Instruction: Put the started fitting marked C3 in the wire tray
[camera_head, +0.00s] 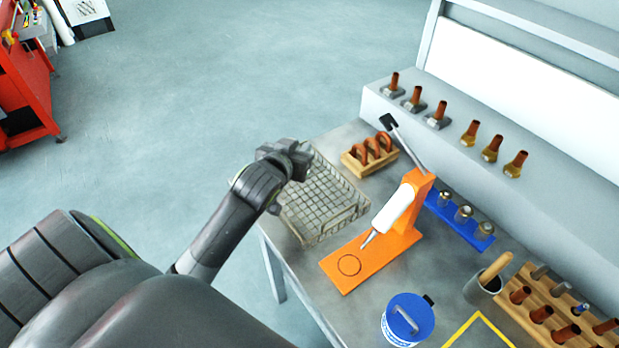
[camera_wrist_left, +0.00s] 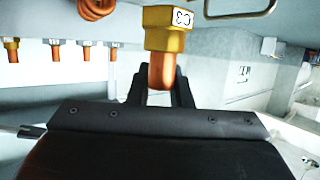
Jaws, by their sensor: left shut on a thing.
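The fitting marked C3 (camera_wrist_left: 166,32) is a brass nut with a copper stub, and its label faces the left wrist camera. My left gripper (camera_head: 297,162) is shut on it; the fingers (camera_wrist_left: 160,92) stand around the copper stub. In the head view the fitting is hidden by the gripper. The wire tray (camera_head: 352,213) is a grey mesh basket at the bench's left end. My left gripper is over its far left corner, apparently above the rim; the exact height is unclear. My right gripper is not in view.
Right of the tray stand a wooden rack with copper bends (camera_head: 370,152) and an orange stand (camera_head: 372,262) holding a white tube. A blue-lidded tub (camera_head: 408,318) is at the front. Several fittings (camera_head: 492,148) stand on the back ledge. The visible tray mesh looks empty.

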